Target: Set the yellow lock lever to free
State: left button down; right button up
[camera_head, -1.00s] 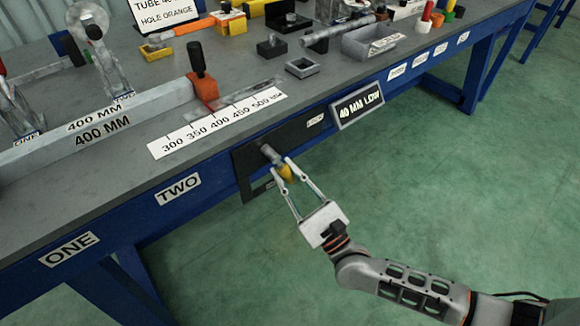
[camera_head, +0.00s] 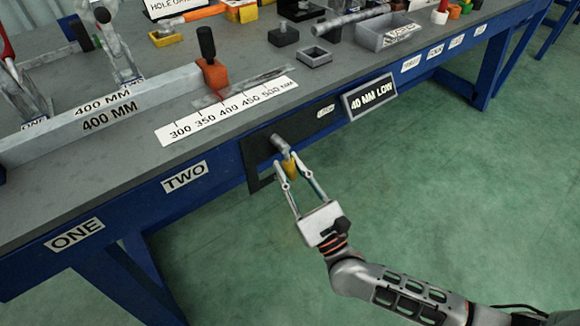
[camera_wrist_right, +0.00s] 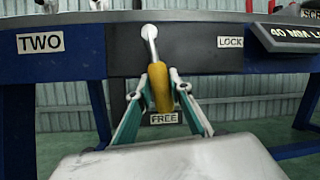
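The yellow lock lever (camera_head: 290,166) sits on a dark plate (camera_head: 258,152) on the front of the blue bench, below the top. In the right wrist view its yellow handle (camera_wrist_right: 160,87) hangs from a metal shaft and points down, tilted slightly, at the FREE label (camera_wrist_right: 164,118). The LOCK label (camera_wrist_right: 230,42) is to the upper right. My right gripper (camera_head: 286,161) has its fingertips on both sides of the handle and appears closed on it; the fingers also show in the right wrist view (camera_wrist_right: 160,78). My left gripper is not in view.
The grey bench top (camera_head: 130,160) carries a long 400 MM bar (camera_head: 110,110), a ruler strip (camera_head: 228,112), an orange stop with a black knob (camera_head: 212,72) and a grey bin (camera_head: 385,32). A 40 MM LOW sign (camera_head: 369,96) sticks out right of the plate. The green floor in front is clear.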

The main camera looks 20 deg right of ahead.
jog(key=shift+o, duration=1)
jog(key=shift+s+f, duration=0.1)
jog(key=shift+s, duration=0.05)
jog(key=v, duration=0.7)
jog(key=shift+s, duration=0.15)
